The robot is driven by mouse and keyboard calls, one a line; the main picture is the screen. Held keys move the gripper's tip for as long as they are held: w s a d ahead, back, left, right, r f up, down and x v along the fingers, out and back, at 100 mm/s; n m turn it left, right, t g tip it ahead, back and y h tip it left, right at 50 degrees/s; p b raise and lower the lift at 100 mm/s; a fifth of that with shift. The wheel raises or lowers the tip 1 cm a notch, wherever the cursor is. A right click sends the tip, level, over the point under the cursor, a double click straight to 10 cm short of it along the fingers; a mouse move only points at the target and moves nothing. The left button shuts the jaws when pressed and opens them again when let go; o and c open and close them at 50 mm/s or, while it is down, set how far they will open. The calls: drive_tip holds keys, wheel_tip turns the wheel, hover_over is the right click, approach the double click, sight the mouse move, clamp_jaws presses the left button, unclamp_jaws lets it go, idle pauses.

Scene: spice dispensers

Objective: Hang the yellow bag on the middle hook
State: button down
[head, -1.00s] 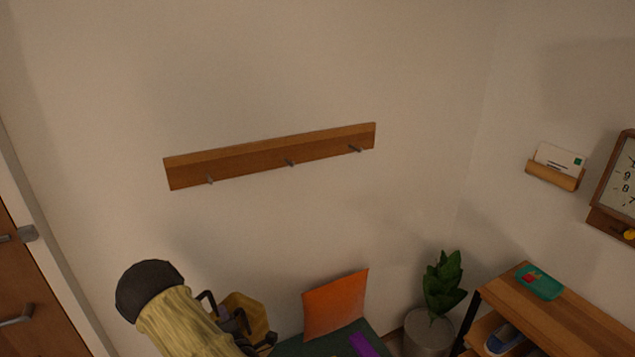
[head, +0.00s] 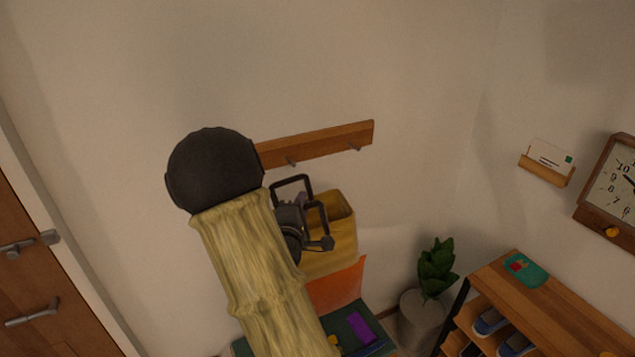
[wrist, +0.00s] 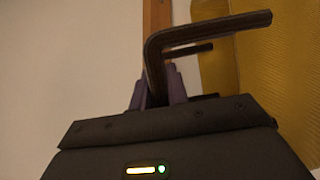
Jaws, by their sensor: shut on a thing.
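The yellow bag (head: 330,248) hangs from my gripper (head: 291,214), just below the hook board in the head view. My gripper is shut on the bag's dark handle, which rises in a squared loop. In the wrist view the purple fingertips (wrist: 158,90) close around the dark handle (wrist: 200,33), with the yellow bag side (wrist: 280,70) at the right. The wooden board (head: 320,146) carries the middle hook (head: 291,162) and the right hook (head: 355,148). The board's left end and left hook are hidden behind my arm. The bag appears apart from the hooks.
An orange cushion (head: 338,290) and a purple item (head: 360,327) are on a dark green seat (head: 375,342) below the bag. A potted plant (head: 436,270) and a wooden shelf (head: 560,310) with shoes stand at the right. The wall right of the board is clear.

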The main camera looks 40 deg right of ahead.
sight(300, 179)
drive_tip(key=shift+m+g+h, duration=0.5)
drive_tip(key=shift+g+h, duration=0.1)
drive_tip(key=shift+g, duration=0.1)
drive_tip(key=s+r, duration=0.1)
drive_tip(key=s+d+r, duration=0.1)
drive_tip(key=s+d+r+p, duration=0.1)
drive_tip(key=r, duration=0.1)
drive_tip(key=shift+d, duration=0.25)
drive_tip(key=shift+w, duration=0.2)
drive_tip(key=shift+w+d+f, duration=0.15)
drive_tip(key=shift+w+d, duration=0.2)
drive_tip(key=shift+w, duration=1.1)
drive_tip(key=shift+w+d+f, duration=0.1)
drive_tip(key=shift+w+d, duration=0.3)
drive_tip(key=shift+w, duration=1.05)
drive_tip(key=shift+w+d+f, duration=0.15)
drive_tip(key=shift+w+d, duration=0.2)
drive_tip(key=shift+w, duration=1.1)
drive_tip(key=shift+w+f+b, duration=0.3)
drive_tip(key=shift+w+f, duration=0.25)
drive_tip(key=shift+f, duration=0.05)
drive_tip(key=shift+d+f, duration=0.1)
drive_tip(key=shift+f, duration=0.15)
